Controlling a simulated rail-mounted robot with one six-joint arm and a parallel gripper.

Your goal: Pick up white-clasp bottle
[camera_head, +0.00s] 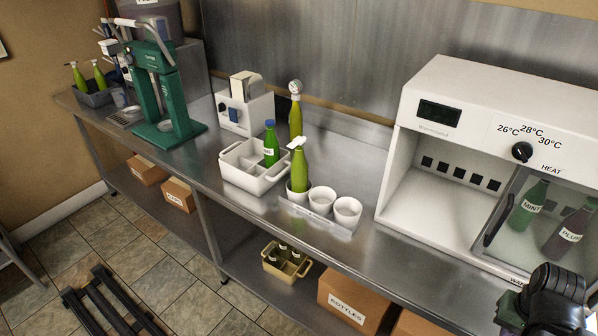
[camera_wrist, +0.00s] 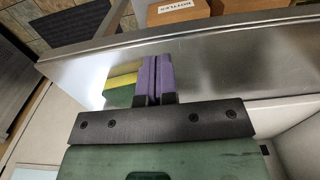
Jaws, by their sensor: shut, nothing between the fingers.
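The white-clasp bottle (camera_head: 300,170) is yellow-green and has a white clasp on its top. It stands upright in the left cup of a white three-cup holder (camera_head: 318,214); its base is hidden inside the cup. My gripper (camera_wrist: 159,78) shows in the wrist view with its purple fingers closed together and empty, over the steel bench near its front edge. In the head view only dark and green parts of my arm show at the bottom right, well to the right of the bottle; the fingertips cannot be made out there.
A white carrier (camera_head: 254,184) with a blue-capped green bottle (camera_head: 271,145) stands left of the cups. A gauge-topped bottle (camera_head: 295,115) stands behind. A white incubator (camera_head: 450,130) with a glass door fills the right. Bare bench (camera_head: 395,258) lies in front of it.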

